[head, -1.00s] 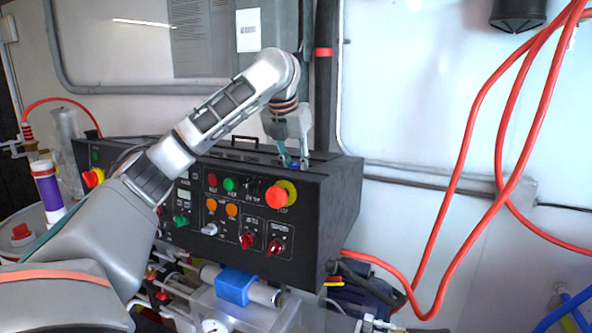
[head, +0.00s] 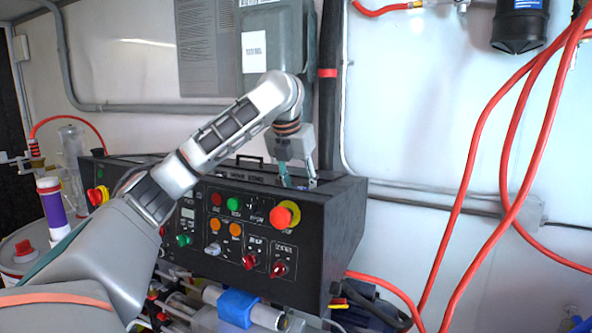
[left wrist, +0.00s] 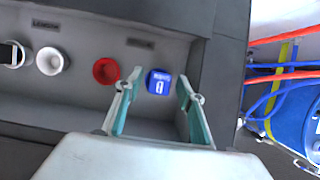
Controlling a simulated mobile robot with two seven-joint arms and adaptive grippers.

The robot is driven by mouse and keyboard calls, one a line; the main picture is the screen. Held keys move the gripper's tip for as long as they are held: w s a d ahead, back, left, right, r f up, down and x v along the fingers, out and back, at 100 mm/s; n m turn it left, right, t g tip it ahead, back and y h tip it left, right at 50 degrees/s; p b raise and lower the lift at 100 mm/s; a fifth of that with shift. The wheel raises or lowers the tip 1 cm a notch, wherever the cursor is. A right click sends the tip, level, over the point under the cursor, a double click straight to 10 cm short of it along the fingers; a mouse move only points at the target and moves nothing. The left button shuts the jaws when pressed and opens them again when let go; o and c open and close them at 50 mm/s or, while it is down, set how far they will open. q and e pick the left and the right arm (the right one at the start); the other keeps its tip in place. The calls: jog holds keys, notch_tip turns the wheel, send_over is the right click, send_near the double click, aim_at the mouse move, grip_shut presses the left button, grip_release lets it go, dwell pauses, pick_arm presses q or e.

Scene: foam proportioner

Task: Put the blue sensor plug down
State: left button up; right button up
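The blue sensor plug (left wrist: 158,82) is a small blue block with a white mark. In the left wrist view it sits in the grey recessed top of the black control box, right of a red round socket (left wrist: 106,71). My left gripper (left wrist: 156,88) is open, with one teal finger on each side of the plug and gaps between. In the head view my left gripper (head: 298,182) points down at the right end of the box top (head: 335,186); the plug is hardly visible there. My right gripper is not in view.
White and dark round fittings (left wrist: 50,61) line the recess to the left. The box front carries buttons and a red emergency stop (head: 281,216). Red hoses (head: 480,150) hang at the right. A blue drum (left wrist: 290,115) stands beyond the box edge.

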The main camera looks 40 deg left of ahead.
pick_arm(q)
jog(key=v, duration=1.1)
jog(key=shift+r, duration=0.1)
dwell(0.4)
